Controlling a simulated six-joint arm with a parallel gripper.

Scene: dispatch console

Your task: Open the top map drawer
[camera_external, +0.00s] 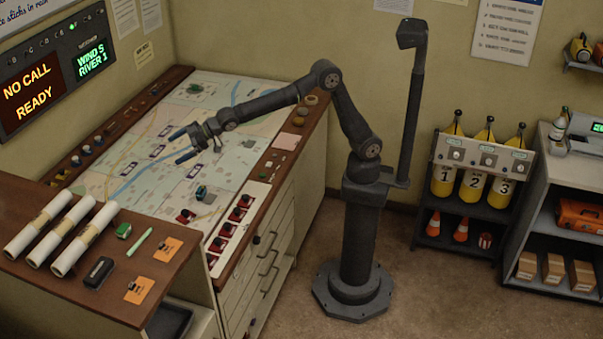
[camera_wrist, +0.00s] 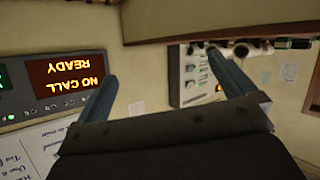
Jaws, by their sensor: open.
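The map drawers are in the front of the map console, below its wooden edge, in the external view. Several pale drawer fronts with dark bar handles show there, and the top drawer (camera_external: 265,240) looks shut. Its dark handle (camera_external: 271,242) faces my base. My gripper (camera_external: 181,145) is open and empty above the map table (camera_external: 225,165), well up and left of the drawers. In the wrist view my two blue-grey fingers (camera_wrist: 165,80) are spread with nothing between them. The drawers do not show in the wrist view.
Red switches (camera_external: 236,213) line the console's front edge. Rolled maps (camera_external: 60,235) lie on the wooden counter at the lower left. A dark rack with yellow cylinders (camera_external: 474,175) and a shelf unit stand at the right. The floor between drawers and base is clear.

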